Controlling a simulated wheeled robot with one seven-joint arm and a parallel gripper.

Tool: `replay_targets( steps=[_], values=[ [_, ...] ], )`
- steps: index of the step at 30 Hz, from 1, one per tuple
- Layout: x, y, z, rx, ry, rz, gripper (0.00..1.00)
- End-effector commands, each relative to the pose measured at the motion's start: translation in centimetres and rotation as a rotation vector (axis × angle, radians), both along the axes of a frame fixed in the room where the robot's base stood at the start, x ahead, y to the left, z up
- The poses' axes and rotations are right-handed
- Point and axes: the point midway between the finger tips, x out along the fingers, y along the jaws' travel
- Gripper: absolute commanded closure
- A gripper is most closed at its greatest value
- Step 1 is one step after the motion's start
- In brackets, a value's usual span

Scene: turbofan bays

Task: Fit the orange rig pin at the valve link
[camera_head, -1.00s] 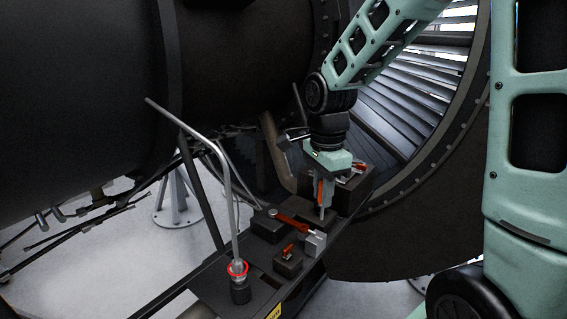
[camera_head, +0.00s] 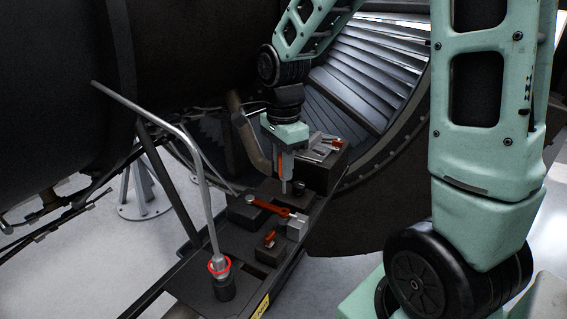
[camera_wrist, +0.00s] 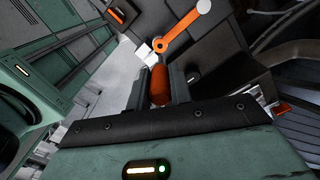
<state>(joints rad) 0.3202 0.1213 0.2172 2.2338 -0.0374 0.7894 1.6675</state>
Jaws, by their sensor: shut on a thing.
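My gripper (camera_head: 287,166) is shut on the orange rig pin, above the far part of the dark tool bench. In the wrist view the pin's orange grip (camera_wrist: 160,86) sits between the two dark fingers. In the head view the pin's grey shank (camera_head: 284,187) points down below the fingers, close to a round dark holder (camera_head: 300,188) on the bench. The shank's tip looks clear of that holder, but depth is hard to judge.
A dark box (camera_head: 322,172) holds tools behind. The large dark engine casing (camera_head: 60,90) fills the left.

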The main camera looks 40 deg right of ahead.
Motion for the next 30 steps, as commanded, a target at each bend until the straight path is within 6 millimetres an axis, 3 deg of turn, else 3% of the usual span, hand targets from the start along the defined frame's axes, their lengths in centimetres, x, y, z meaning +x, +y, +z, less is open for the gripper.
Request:
replay_targets(
  steps=[20, 30],
  values=[
    [0.0, 0.0, -4.9, 0.000, 0.001, 0.001, 1.00],
    [0.0, 0.0, -4.5, 0.000, 0.000, 0.001, 1.00]
  ],
)
